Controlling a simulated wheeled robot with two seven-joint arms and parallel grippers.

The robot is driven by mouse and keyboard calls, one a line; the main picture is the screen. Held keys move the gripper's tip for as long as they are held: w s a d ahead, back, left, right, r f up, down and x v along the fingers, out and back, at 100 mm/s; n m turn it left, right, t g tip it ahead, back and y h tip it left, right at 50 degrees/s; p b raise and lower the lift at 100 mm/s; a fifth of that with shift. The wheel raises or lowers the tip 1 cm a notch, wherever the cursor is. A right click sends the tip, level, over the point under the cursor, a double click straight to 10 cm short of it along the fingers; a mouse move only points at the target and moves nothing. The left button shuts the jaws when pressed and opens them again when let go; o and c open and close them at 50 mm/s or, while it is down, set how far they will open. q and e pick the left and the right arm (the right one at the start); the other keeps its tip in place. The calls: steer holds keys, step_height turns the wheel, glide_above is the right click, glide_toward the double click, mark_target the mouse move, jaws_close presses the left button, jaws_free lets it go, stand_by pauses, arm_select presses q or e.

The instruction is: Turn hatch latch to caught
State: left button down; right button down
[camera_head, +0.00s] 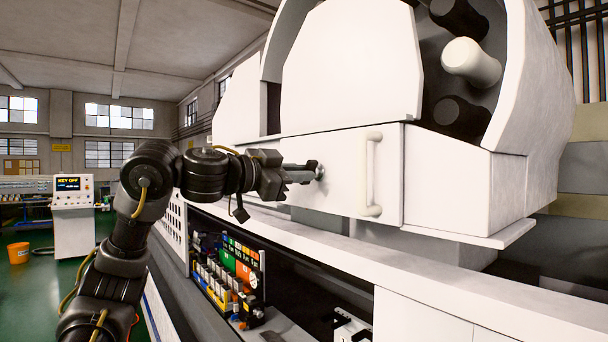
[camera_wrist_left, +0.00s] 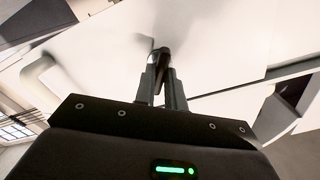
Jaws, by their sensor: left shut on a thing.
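The hatch latch (camera_head: 319,171) is a small dark piece with a metal base on the white front panel of the machine, left of the white handle. My left gripper (camera_head: 308,173) reaches it from the left and is shut on it. In the left wrist view the latch (camera_wrist_left: 163,58) shows as a dark lever between the two fingertips of my left gripper (camera_wrist_left: 164,80), with a pale round base behind it. The fingers hide part of the latch, and its exact turn is hard to tell. My right gripper is not in view.
The white vertical handle (camera_head: 371,174) stands out from the hatch panel (camera_head: 340,188) just right of the latch. A white ledge (camera_head: 420,262) runs below the hatch. Under it is an open bay with coloured electrical parts (camera_head: 238,262). A control console (camera_head: 73,218) stands far left.

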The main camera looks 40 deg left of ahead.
arm_select(q)
steer(key=shift+n, duration=1.2)
steer(key=shift+f, duration=0.1)
steer(key=n+b, duration=0.1)
steer(key=n, duration=0.2)
steer(key=shift+n, duration=0.3)
steer(key=c, duration=1.9)
jaws_free()
steer(key=shift+n, duration=0.3)
steer(key=o, duration=0.6)
steer(key=shift+s, duration=0.1)
